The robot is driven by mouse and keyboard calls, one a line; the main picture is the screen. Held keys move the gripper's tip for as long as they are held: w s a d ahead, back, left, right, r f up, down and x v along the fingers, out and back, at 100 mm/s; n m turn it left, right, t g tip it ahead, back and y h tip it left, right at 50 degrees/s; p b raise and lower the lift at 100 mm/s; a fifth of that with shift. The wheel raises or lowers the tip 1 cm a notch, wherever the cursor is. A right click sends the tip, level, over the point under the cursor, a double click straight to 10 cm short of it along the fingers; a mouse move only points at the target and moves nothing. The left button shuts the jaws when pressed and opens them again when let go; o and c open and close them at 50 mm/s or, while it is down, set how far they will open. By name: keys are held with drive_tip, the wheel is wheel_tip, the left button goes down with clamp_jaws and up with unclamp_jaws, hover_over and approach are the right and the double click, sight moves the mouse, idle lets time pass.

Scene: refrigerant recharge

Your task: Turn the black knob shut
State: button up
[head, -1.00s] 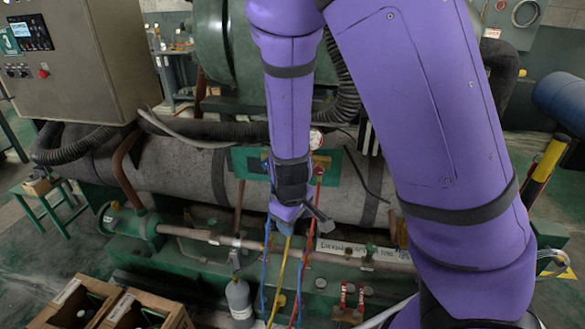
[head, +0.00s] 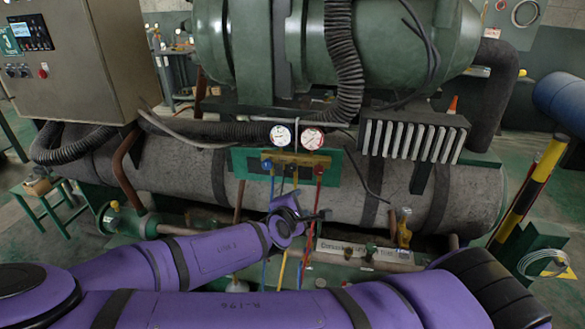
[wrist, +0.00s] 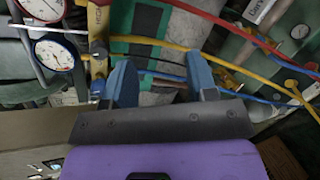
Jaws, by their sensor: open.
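A brass gauge manifold (head: 295,158) with two round dials is mounted on a green plate in the middle of the head view. A blue knob (head: 267,163) is at its left end and a red knob (head: 319,169) at its right end. I cannot pick out the black knob clearly in either view. My gripper (wrist: 161,76) is open and empty, its two blue fingers apart. The manifold (wrist: 98,38) and the dials lie to the left in the wrist view, beyond the fingers. In the head view my gripper is below the manifold, close to the hoses, and small and dark.
Yellow (wrist: 180,45), red and blue hoses run across the wrist view beyond the fingers. A large grey cylinder (head: 345,185) lies behind the manifold. A control cabinet (head: 75,55) is at upper left, and a yellow-black post (head: 525,195) stands at right.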

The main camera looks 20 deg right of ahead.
sight(292, 169)
drive_tip(key=w+a+r+n+t, duration=0.2)
drive_tip(key=a+r+n+t, duration=0.1)
drive_tip(key=r+t, duration=0.15)
drive_tip(key=shift+x, duration=5.2)
drive_tip(key=shift+s+d+r, duration=0.1)
drive_tip(key=shift+d, duration=0.1)
drive_tip(key=c, duration=0.9)
